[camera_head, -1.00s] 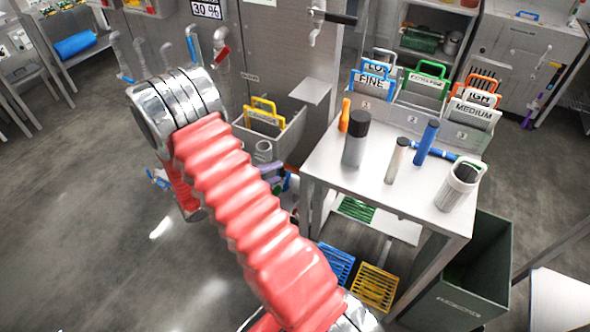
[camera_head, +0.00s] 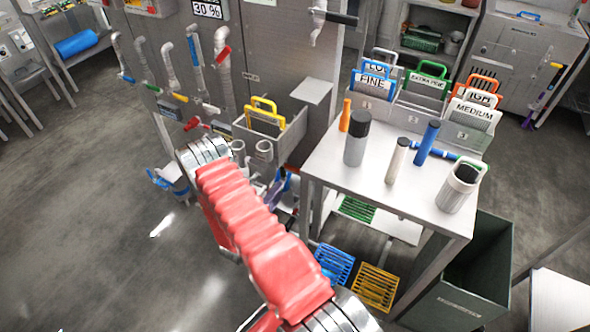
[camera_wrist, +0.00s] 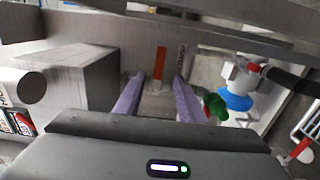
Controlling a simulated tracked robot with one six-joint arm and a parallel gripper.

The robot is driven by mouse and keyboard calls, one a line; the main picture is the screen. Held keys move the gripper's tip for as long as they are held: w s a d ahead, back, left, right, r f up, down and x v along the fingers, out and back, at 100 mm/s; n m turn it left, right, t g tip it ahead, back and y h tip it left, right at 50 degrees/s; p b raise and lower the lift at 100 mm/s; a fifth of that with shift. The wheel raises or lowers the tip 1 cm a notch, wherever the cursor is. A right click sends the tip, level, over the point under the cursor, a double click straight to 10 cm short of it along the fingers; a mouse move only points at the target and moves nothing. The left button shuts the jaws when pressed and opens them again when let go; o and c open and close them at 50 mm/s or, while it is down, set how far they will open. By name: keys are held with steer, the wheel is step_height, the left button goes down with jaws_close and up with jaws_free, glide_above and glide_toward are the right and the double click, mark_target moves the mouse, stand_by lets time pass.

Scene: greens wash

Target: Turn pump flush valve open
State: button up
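My gripper (camera_wrist: 157,97) shows two purple fingers in the wrist view. They stand apart, with nothing held between them. A red-orange upright handle (camera_wrist: 160,62) on a grey panel shows beyond and between the fingertips, apart from them. I cannot tell for certain that this handle is the pump flush valve. In the head view my gripper (camera_head: 277,192) is low, left of the steel table, partly hidden by my red-sleeved arm. The pump flush valve cannot be made out there.
In the wrist view a white fitting with a blue ring (camera_wrist: 236,101) and a green knob (camera_wrist: 215,107) lie close right of the fingers. A grey box (camera_wrist: 70,75) is at left. In the head view the steel table (camera_head: 330,165) and green bin (camera_head: 455,305) stand right.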

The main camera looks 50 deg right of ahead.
mark_target(294, 171)
steer(key=shift+d, duration=0.1)
stand_by(0.3)
steer(key=x, duration=1.3)
steer(key=shift+w+d+f, duration=0.1)
steer(key=shift+d+f, duration=0.05)
steer(key=shift+d, duration=0.15)
steer(key=shift+c, duration=0.5)
jaws_close()
steer(key=shift+d, duration=0.1)
